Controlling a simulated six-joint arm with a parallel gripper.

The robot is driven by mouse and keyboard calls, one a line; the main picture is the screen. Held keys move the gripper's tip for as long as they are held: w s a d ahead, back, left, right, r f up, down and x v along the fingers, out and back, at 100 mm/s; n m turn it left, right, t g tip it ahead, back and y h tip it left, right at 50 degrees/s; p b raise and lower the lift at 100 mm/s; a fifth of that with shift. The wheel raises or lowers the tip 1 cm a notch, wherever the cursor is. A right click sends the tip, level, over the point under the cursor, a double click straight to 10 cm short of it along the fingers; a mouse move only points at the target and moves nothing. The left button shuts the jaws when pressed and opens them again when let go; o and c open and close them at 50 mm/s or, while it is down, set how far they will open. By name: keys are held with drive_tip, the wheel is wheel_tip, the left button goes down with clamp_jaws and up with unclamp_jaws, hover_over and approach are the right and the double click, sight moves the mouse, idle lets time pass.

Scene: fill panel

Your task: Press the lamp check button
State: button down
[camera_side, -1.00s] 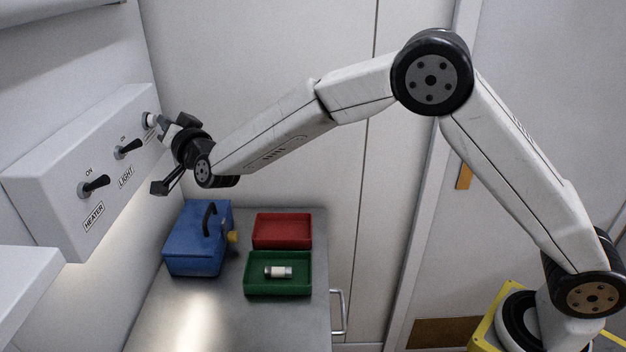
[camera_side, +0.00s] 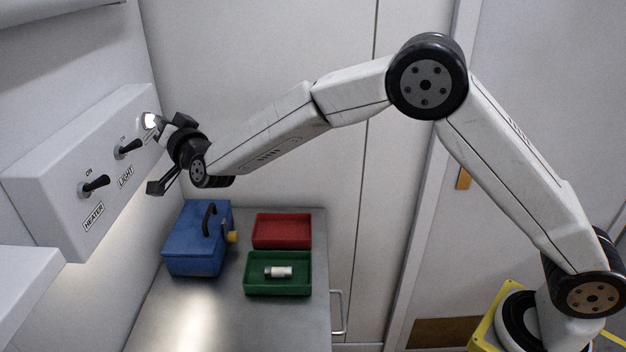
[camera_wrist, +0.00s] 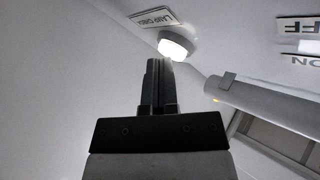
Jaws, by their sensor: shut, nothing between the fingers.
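The lamp check button (camera_side: 150,120) is a round white button at the right end of the wall panel (camera_side: 60,185), and it is lit. In the wrist view the glowing button (camera_wrist: 175,46) sits in a pale collar beside the "LAMP CHECK" label (camera_wrist: 156,17). My gripper (camera_side: 162,129) is at the button in the side view. In the wrist view its closed fingers (camera_wrist: 159,66) are empty, and their tips are right at the button's lower edge, seemingly touching it.
The LIGHT switch (camera_side: 128,147) and HEATER switch (camera_side: 93,186) are on the same panel, left of my gripper. Below, on the metal counter (camera_side: 200,315), are a blue box (camera_side: 195,250), a red tray (camera_side: 282,245) and a green tray (camera_side: 278,291) holding a small white cylinder (camera_side: 278,272).

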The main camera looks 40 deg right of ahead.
drive_tip(key=shift+s+d, duration=0.6)
drive_tip(key=shift+s, duration=0.05)
idle(0.5)
drive_tip(key=s+d, duration=0.3)
drive_tip(key=shift+s+d, duration=0.3)
idle(0.4)
idle(0.5)
drive_tip(key=s+d+f+n+g+y, duration=0.1)
drive_tip(key=s+d+f+n+g, duration=0.4)
drive_tip(key=s+d+f+g, duration=0.6)
drive_tip(key=s+f, duration=0.1)
drive_tip(key=s, duration=0.5)
drive_tip(key=s+d+f+n+g, duration=0.1)
drive_tip(key=s+d+f+g, duration=0.2)
drive_tip(key=s, duration=0.4)
drive_tip(key=s+d+f+n+g+h, duration=0.1)
drive_tip(key=s+d+f+g, duration=0.2)
drive_tip(key=s, duration=0.5)
drive_tip(key=shift+s+f, duration=0.15)
drive_tip(key=shift+s, duration=0.2)
